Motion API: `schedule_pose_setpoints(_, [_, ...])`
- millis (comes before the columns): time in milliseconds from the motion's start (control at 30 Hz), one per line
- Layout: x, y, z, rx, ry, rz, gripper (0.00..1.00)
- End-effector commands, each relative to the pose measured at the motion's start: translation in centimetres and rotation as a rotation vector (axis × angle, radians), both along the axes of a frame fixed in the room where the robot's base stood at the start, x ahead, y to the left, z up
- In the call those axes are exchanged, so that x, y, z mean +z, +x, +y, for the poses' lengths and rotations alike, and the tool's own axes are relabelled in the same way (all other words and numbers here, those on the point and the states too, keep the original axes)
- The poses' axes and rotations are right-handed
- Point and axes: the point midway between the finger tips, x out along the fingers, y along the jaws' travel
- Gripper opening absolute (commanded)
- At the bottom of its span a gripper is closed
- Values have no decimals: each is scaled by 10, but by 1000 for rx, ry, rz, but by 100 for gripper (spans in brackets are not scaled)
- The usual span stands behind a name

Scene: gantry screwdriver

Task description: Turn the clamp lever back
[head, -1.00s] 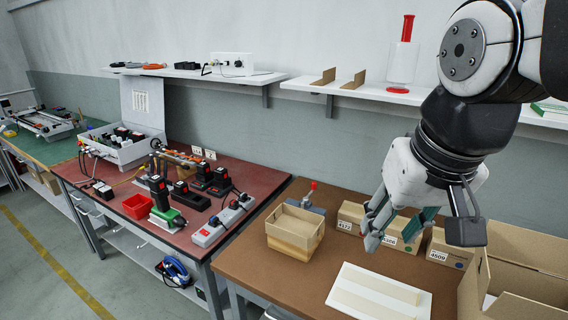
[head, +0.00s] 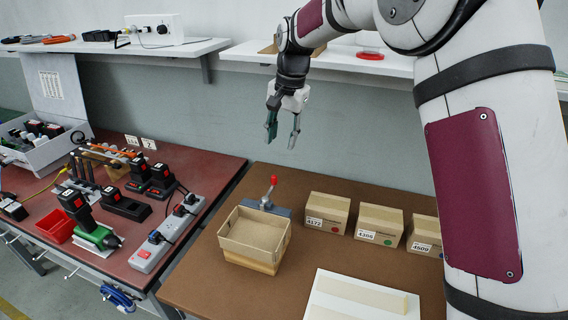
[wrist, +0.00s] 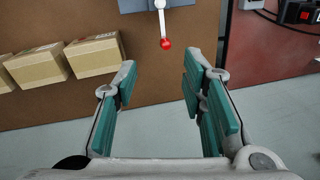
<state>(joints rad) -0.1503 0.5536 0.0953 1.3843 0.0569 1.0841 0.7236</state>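The clamp lever (head: 269,188) is a metal arm with a red knob, standing up from a grey clamp base (head: 265,207) at the back of the brown table, just behind an open cardboard box (head: 254,238). In the wrist view the red-knobbed lever (wrist: 163,28) shows at the top, beyond the fingertips. My gripper (head: 282,142) is above and behind the lever, pointing down, apart from it. Its two green-padded fingers (wrist: 158,80) are spread with nothing between them.
Three labelled cardboard boxes (head: 326,213) stand in a row right of the clamp. A white board (head: 350,300) lies in front of them. A red table (head: 120,260) with tools and a power strip (head: 166,236) is at left. Wall shelves (head: 135,48) run above the tables.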

Motion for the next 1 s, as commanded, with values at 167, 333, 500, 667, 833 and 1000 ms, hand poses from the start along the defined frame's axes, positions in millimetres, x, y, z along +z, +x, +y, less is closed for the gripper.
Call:
schedule_pose_setpoints(167, [-18,14,10,-25,10,17,38])
schedule_pose_setpoints(333, [-32,15,13,-28,11,21,38])
schedule_pose_setpoints(500, [-61,17,16,-26,11,23,38])
schedule_pose_setpoints(667, [-92,19,21,-27,11,22,38])
schedule_pose_setpoints(833, [-123,22,25,-26,10,21,38])
schedule_pose_setpoints(1000, [-144,24,28,-26,11,18,38])
